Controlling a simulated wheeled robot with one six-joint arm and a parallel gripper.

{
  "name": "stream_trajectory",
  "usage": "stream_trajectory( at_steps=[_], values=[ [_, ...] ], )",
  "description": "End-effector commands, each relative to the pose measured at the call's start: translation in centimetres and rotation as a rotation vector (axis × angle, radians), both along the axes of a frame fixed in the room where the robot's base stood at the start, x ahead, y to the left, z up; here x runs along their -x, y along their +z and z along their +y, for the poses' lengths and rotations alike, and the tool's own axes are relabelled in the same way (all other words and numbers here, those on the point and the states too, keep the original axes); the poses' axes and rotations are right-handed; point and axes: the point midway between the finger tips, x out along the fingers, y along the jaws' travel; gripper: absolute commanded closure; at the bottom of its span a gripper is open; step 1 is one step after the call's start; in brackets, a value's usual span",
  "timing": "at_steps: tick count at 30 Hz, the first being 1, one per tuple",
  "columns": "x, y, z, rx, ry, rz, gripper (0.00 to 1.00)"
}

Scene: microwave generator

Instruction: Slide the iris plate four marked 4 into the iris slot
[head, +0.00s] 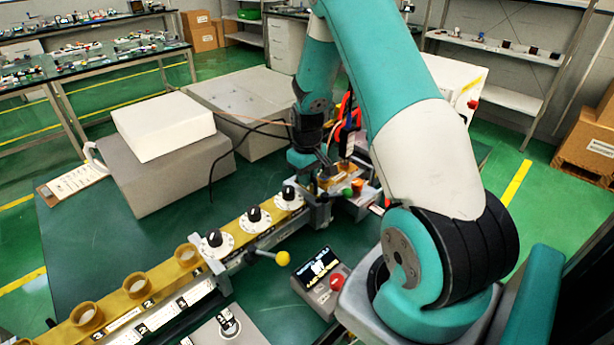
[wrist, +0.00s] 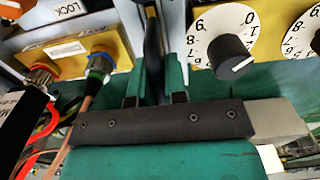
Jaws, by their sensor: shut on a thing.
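My gripper (head: 326,181) is at the far end of the brass waveguide rail in the head view, partly hidden by my arm. In the wrist view my gripper (wrist: 154,88) has its green fingers closed on a thin dark plate (wrist: 153,48), seen nearly edge-on. I take it for the iris plate; no number on it can be read. The plate stands between a brass block with a LOCK label on the left and a brass panel with dials on the right. The iris slot cannot be made out, and I cannot tell whether the plate's lower edge is in it.
White dials with black knobs (head: 253,214) line the brass rail (head: 110,322), with round ports nearer me. A yellow-balled lever (head: 283,258) and a console with a red button (head: 322,282) stand in front. Cables and connectors (wrist: 99,62) crowd the gripper's left. Grey boxes (head: 180,170) stand behind.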

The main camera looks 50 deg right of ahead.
Motion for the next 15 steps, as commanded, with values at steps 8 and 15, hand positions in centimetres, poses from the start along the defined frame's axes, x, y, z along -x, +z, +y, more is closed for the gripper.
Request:
stream_trajectory(
  at_steps=[8,15],
  values=[
    [-0.02,-0.28,-0.01,0.000,0.000,-0.001,0.61],
    [0.04,-0.35,0.02,-0.001,0.000,0.001,0.57]
  ],
)
